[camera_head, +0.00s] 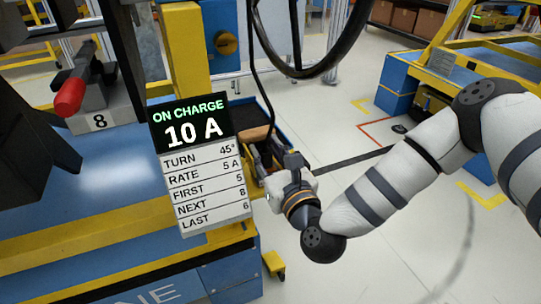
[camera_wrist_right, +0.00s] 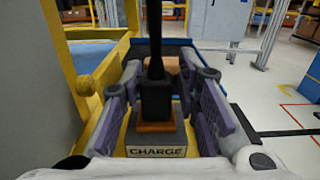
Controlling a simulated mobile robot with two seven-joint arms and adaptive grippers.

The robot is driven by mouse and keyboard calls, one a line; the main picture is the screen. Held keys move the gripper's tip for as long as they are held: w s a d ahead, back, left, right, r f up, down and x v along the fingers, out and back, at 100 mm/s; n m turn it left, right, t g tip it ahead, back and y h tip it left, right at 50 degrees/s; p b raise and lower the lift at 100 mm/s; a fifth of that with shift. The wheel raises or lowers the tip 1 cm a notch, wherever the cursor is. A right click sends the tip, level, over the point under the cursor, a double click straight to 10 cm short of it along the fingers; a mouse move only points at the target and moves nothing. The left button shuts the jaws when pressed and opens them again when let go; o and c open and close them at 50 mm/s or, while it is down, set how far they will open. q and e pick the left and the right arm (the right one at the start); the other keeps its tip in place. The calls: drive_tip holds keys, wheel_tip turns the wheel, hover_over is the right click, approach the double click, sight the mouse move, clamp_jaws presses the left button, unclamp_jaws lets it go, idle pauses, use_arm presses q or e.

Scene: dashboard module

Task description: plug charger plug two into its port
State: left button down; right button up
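In the right wrist view a black charger plug (camera_wrist_right: 156,100) stands upright. Its cable rises from its top and its base is orange. It is at a grey block with a CHARGE label (camera_wrist_right: 156,151); how far it is seated there I cannot tell. My right gripper (camera_head: 264,156) is beside the yellow-and-blue station in the head view. Its purple-grey fingers are spread on both sides of the plug in the wrist view, with gaps visible. The head view hardly shows the plug. My left gripper is out of view.
A sign (camera_head: 194,128) reading ON CHARGE 10 A stands left of my right gripper. A black cable (camera_head: 255,70) hangs above it. A tan block (camera_wrist_right: 160,63) lies behind the plug. A red-handled device marked 8 (camera_head: 90,95) sits at left.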

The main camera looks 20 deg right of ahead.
drive_tip(key=s, duration=1.2)
drive_tip(key=shift+d, duration=0.15)
